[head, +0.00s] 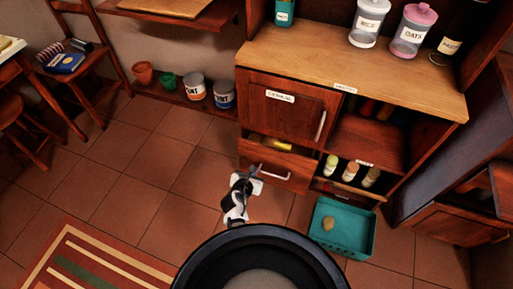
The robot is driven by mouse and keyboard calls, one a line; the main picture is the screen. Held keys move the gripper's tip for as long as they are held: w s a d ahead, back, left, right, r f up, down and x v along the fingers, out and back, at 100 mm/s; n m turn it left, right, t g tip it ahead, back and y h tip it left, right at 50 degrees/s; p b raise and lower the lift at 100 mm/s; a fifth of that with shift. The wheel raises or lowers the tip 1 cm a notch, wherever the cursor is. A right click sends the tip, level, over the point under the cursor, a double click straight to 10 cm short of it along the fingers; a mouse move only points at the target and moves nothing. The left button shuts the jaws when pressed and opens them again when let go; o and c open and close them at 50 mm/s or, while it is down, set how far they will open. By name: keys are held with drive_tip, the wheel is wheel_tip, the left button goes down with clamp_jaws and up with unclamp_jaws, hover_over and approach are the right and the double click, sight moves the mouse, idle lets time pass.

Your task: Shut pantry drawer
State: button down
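The pantry drawer (296,183) is the wooden drawer below the labelled cabinet door. It stands open, and a yellowish item (277,143) shows inside near its back. A pale bar handle (275,175) is on its front. My gripper (250,181) is at the left part of the drawer front, close to the left end of the handle. I cannot tell whether it touches the drawer. Its fingers are too small and overlapped to tell open from shut.
A teal crate (358,243) with a roundish item (328,224) sits on the floor right of the drawer. Several bottles stand on the low shelf (365,161) beside it. Paint cans (224,95) and pots stand on the left shelf. The tiled floor left of my gripper is clear.

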drive_tip(key=b, duration=0.2)
approach(267, 150)
wheel_tip(267, 150, down, 3)
drive_tip(key=w, duration=0.2)
drive_tip(key=w+d, duration=0.1)
drive_tip(key=w, duration=0.1)
drive_tip(key=shift+d+f, duration=0.1)
drive_tip(key=shift+f, duration=0.1)
drive_tip(key=shift+w+d, duration=0.2)
drive_tip(key=shift+w, duration=0.4)
drive_tip(key=shift+w, duration=0.1)
